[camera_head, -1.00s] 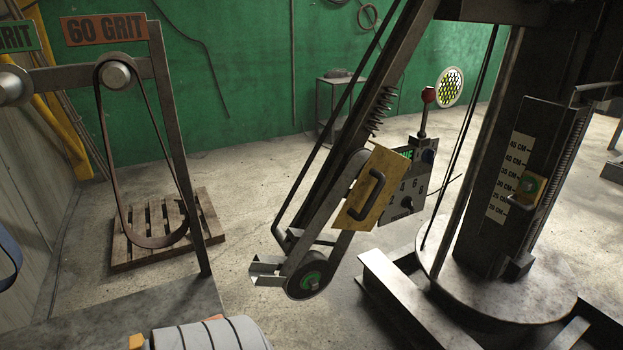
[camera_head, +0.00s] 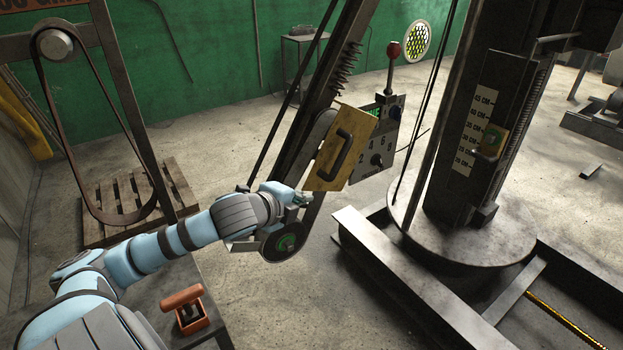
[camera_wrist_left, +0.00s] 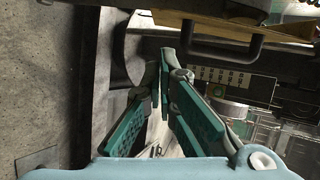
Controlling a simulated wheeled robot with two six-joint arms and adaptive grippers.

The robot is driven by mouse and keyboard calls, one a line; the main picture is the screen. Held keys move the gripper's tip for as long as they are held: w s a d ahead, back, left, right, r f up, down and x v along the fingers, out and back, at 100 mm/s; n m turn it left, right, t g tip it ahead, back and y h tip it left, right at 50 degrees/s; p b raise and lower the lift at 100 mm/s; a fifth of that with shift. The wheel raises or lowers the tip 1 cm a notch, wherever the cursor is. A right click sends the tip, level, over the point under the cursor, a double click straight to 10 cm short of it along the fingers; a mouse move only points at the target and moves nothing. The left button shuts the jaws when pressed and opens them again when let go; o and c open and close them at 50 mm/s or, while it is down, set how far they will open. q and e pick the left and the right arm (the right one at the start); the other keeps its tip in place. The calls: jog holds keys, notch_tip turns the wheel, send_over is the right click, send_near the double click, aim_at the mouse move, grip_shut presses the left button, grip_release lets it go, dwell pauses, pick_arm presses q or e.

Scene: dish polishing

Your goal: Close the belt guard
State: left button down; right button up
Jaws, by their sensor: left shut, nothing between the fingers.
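The belt guard appears to be the yellow plate (camera_head: 326,165) with a dark bar handle (camera_head: 342,155), on the slanted belt arm. The plate hangs beside the belt, tilted; I cannot tell how far it is swung open. Below it is the lower wheel with a green hub (camera_head: 286,242). My left gripper (camera_head: 303,198) is just below the plate's lower edge, in front of the belt arm. In the left wrist view its teal fingers (camera_wrist_left: 163,80) are shut and empty, and the dark handle (camera_wrist_left: 225,45) lies above them, apart. My right gripper is not in view.
A control panel with numbers (camera_head: 372,152) and a red-knobbed lever (camera_head: 393,52) stand right of the plate. A dark column with a height scale (camera_head: 476,130) rises on a round base (camera_head: 460,240).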

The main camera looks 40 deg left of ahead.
pick_arm(q)
notch_tip(320, 180, up, 3)
jog(key=s+d+m, duration=0.1)
jog(key=d+m, duration=0.1)
jog(key=d, duration=0.1)
jog(key=w+a+f, duration=0.1)
jog(key=w+a, duration=0.1)
jog(key=w, duration=0.1)
jog(key=w+a+f, duration=0.1)
jog(key=w+a, duration=0.1)
jog(key=w, duration=0.1)
jog(key=w+a+f, duration=0.2)
jog(key=w, duration=0.1)
jog(key=shift+f, duration=0.1)
jog(key=shift+w+d, duration=0.15)
